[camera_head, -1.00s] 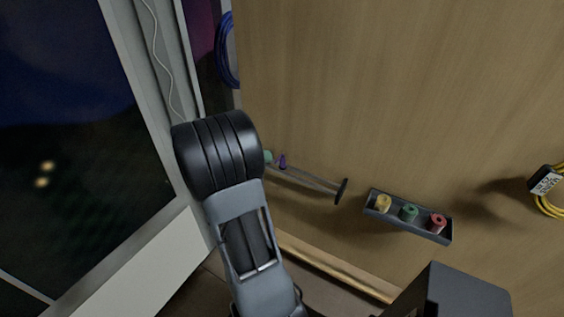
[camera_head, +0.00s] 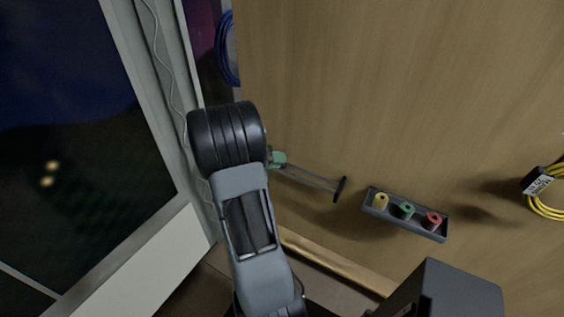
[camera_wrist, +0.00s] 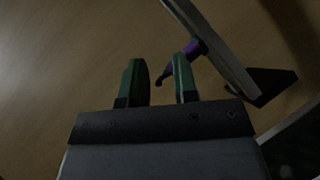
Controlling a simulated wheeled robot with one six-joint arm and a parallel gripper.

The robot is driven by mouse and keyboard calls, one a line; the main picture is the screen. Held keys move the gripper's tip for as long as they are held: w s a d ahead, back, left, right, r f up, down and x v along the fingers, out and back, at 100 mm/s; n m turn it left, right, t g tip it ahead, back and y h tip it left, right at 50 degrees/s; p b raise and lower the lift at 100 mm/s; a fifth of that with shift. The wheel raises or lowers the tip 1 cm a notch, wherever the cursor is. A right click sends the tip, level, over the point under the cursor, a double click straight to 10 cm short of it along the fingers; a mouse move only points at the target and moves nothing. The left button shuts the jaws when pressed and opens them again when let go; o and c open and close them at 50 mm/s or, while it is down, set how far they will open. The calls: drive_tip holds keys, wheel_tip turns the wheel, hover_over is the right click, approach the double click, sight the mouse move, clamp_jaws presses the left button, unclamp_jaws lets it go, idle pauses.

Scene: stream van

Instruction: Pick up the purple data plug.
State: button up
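The purple data plug (camera_wrist: 196,49) sits at the edge of a grey rail (camera_wrist: 222,45) in the wrist view. Its thin dark tail hangs toward the space between my fingers, and its body is beyond the right fingertip. My gripper (camera_wrist: 159,66) has two green fingers, spread apart with nothing clamped between them. Whether the right finger touches the plug I cannot tell. In the head view my gripper (camera_head: 278,158) is at the left part of the rail (camera_head: 310,178), mostly behind my arm, and the plug is hidden.
The rail ends in a dark plate (camera_head: 340,189) against the wooden panel (camera_head: 400,80). A grey tray (camera_head: 407,222) with yellow, green and red spools is to its right. A yellow cable coil (camera_head: 545,207) hangs at far right, a blue one (camera_head: 228,50) at upper left.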

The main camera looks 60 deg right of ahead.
clamp_jaws()
drive_tip(key=shift+r, duration=0.15)
